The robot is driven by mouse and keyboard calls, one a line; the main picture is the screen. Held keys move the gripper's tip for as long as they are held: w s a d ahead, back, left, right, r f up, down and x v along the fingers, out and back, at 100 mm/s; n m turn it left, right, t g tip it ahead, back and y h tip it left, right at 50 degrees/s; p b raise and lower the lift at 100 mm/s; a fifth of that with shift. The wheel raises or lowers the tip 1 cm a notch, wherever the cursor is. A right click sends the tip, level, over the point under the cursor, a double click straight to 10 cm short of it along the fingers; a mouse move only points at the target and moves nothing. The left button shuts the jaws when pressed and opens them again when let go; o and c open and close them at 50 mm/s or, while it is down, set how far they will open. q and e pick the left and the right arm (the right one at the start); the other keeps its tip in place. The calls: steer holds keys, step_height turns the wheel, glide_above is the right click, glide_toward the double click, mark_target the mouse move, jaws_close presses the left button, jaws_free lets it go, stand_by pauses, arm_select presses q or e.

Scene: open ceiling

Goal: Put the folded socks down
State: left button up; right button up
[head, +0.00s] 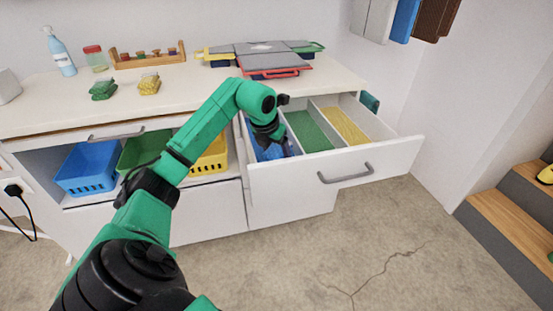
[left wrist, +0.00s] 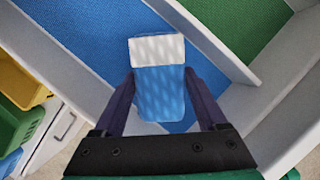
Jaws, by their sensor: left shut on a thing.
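A blue folded pair of socks with a white band (left wrist: 158,90) sits between the fingers of my left gripper (left wrist: 159,82). The gripper is shut on it. In the head view my left gripper (head: 273,137) reaches down into the left, blue-lined compartment of the open drawer (head: 390,158). The left wrist view shows the socks over the blue lining (left wrist: 85,35), beside a divider. I cannot tell whether they touch the bottom. A green folded bundle (head: 103,90) and a yellow one (head: 149,85) lie on the counter. My right gripper is out of view.
The drawer's middle compartment has a green lining (head: 308,130) and its right one a yellow lining (head: 345,125). Both look empty. Blue (head: 88,167), green and yellow bins stand on the shelf at left. A spray bottle (head: 60,52) stands on the counter (head: 200,82).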

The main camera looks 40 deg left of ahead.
arm_select(q)
steer(key=shift+f, duration=1.2)
steer(key=shift+f, duration=0.1)
steer(key=o, duration=1.3)
steer(key=v, duration=1.2)
steer(key=shift+w+d+p, duration=0.1)
steer(key=shift+p, duration=0.2)
